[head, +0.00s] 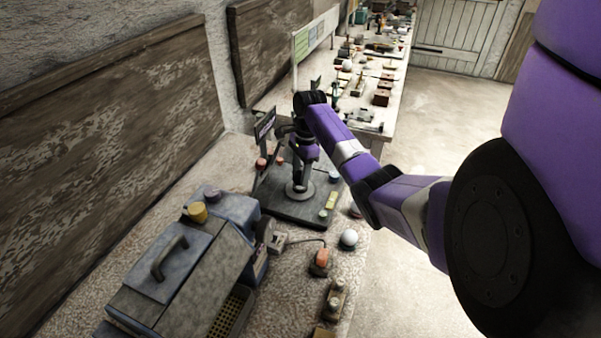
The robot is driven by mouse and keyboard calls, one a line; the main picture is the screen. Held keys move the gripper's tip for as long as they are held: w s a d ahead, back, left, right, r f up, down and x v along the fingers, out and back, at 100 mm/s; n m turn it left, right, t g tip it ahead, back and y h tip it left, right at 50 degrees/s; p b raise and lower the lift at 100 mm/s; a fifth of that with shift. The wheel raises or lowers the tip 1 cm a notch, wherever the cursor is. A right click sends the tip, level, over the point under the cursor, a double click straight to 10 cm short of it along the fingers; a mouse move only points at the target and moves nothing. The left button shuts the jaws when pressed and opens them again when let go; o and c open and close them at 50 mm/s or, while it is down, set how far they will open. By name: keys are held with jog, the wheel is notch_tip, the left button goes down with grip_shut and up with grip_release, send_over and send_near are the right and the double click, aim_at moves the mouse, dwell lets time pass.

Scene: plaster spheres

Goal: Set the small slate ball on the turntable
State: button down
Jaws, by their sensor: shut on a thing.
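My gripper (301,183) points down over the turntable (290,192), a round grey disc on a dark square board. It is shut, low over the middle of the disc. The small slate ball cannot be made out; the fingers hide what is between them. Whether the held thing touches the disc cannot be told.
A pale ball (348,238) and an orange device (319,261) with a cable lie in front of the board. A big blue-grey machine (175,260) with a handle stands at left. A dark sign (265,126) stands behind. Small coloured items lie around the disc.

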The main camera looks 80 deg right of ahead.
jog(key=shift+f, duration=0.85)
jog(key=c, duration=0.6)
grip_release()
jog(key=shift+r, duration=2)
